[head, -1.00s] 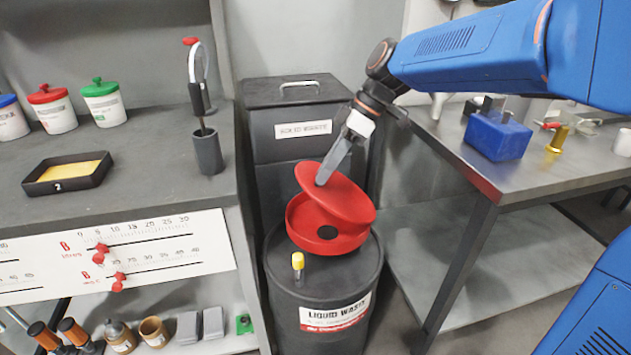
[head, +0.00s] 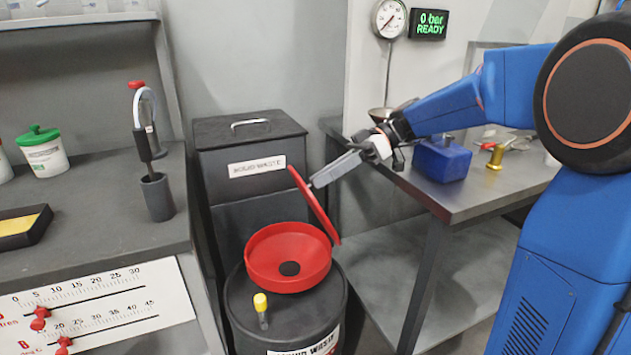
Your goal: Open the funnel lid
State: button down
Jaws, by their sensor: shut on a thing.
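The red funnel (head: 262,262) sits on top of the dark liquid waste drum (head: 240,312). Its inside and the dark hole at its bottom are in plain view. The red funnel lid (head: 316,212) stands steeply tilted up at the funnel's right rim, seen nearly edge-on. My gripper (head: 314,184) reaches in from the right, and its fingertips are at the lid's upper right side, shut on the lid. The exact grip point is small and partly hidden by the lid.
A solid waste bin (head: 235,150) stands behind the drum. A yellow-capped piece (head: 261,303) stands on the drum in front of the funnel. A bench with a blue block (head: 441,161) is at right, and a shelf with a hose stand (head: 157,197) at left.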

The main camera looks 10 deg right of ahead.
jog(key=shift+w+d, duration=0.1)
jog(key=shift+d, duration=0.25)
jog(key=c, duration=1.6)
grip_release()
notch_tip(320, 180, up, 10)
jog(key=shift+f, duration=0.1)
